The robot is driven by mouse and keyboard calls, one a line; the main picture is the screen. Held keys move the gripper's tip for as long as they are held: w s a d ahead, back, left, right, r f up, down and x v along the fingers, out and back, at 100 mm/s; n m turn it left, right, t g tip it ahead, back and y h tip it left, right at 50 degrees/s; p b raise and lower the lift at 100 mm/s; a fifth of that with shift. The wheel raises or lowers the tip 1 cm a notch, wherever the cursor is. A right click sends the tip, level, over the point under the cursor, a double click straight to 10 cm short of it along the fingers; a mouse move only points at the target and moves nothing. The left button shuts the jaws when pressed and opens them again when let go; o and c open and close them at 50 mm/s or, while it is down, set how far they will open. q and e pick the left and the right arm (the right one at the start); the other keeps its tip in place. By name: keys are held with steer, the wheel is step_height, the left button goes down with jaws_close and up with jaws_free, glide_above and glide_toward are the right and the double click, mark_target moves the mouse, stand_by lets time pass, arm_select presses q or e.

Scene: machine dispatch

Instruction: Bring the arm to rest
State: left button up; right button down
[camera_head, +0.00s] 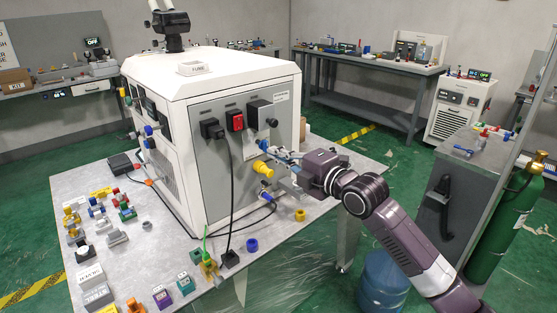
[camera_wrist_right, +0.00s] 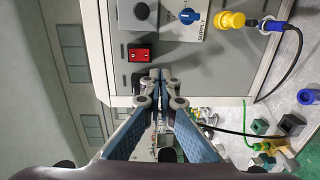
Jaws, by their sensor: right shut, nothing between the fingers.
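My right arm comes in from the lower right in the head view. Its gripper (camera_head: 268,150) is in front of the right side of the white machine's (camera_head: 228,185) grey panel, near a yellow connector (camera_head: 263,167). In the right wrist view the two blue-grey fingers of the gripper (camera_wrist_right: 155,76) are together and hold nothing. Behind them is the grey panel (camera_wrist_right: 195,72), with the red switch (camera_wrist_right: 141,53) just beyond the tips. I cannot tell the exact gap to the panel. My left gripper is not in view.
The machine stands on a grey table (camera_head: 143,240) with several loose connectors and blocks at the left. A black cable (camera_head: 230,205) hangs down the panel. A blue drum (camera_head: 383,285), a grey cabinet (camera_head: 462,165) and a green cylinder (camera_head: 505,215) stand near my right arm.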

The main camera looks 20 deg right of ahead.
steer(key=shift+s, duration=0.15)
steer(key=shift+f, duration=0.15)
steer(key=d+f+m+g+h, duration=0.2)
steer(key=d+f+m, duration=0.15)
steer(key=f, duration=1.05)
steer(key=d+f+m+g+h, duration=0.1)
steer(key=d+f+m+h, duration=0.3)
steer(key=f, duration=1)
steer(key=s+f+m+g, duration=0.25)
steer(key=s+f, duration=0.35)
steer(key=f, duration=0.5)
steer(key=s+f+m+g, duration=0.25)
steer(key=s+f, duration=0.35)
steer(key=f, duration=0.5)
steer(key=s+a+f+m+g, duration=0.3)
steer(key=s+f+m, duration=0.1)
steer(key=s+f, duration=1.5)
steer(key=s+a+f+m+g, duration=0.1)
steer(key=s+a+f, duration=0.1)
steer(key=s, duration=0.7)
steer(key=s+a+f+m+g, duration=0.1)
steer(key=s+a+f, duration=0.1)
steer(key=s, duration=0.8)
steer(key=s+a+f+m+g, duration=0.1)
steer(key=s+f, duration=0.3)
steer(key=s, duration=0.6)
steer(key=shift+s+a+g, duration=0.15)
steer(key=shift+a+g, duration=0.35)
steer(key=shift+g, duration=0.1)
